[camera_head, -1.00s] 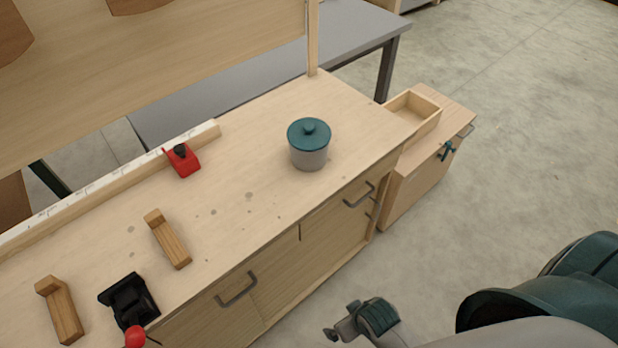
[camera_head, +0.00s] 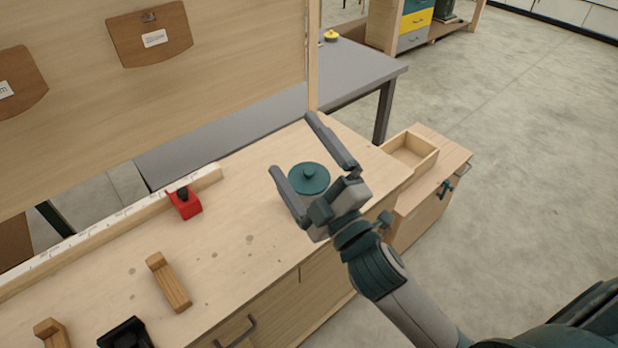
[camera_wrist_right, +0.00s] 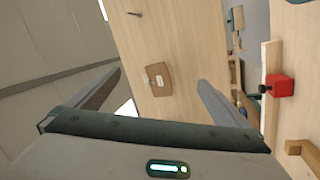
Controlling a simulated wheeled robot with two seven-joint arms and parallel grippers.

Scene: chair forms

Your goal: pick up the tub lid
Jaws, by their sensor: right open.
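The tub lid (camera_head: 301,183) is a round teal lid with a small knob, on the bench top (camera_head: 262,170). The grey tub seen under it earlier is now largely hidden behind my right gripper (camera_head: 292,143). The gripper's two fingers are spread wide and empty. In the head view they overlap the lid's left and right sides, with the tips reaching beyond it; they look above it, and I see no clear contact. The right wrist view shows the open fingers (camera_wrist_right: 160,77) but no lid. My left gripper is not in view.
A red block with a black knob (camera_head: 185,203), an L-shaped wooden piece (camera_head: 170,283) and a black tool (camera_head: 125,335) lie left on the bench. A wooden back panel (camera_head: 240,60) and post stand behind. An open wooden box (camera_head: 412,150) sits on a lower cabinet at right.

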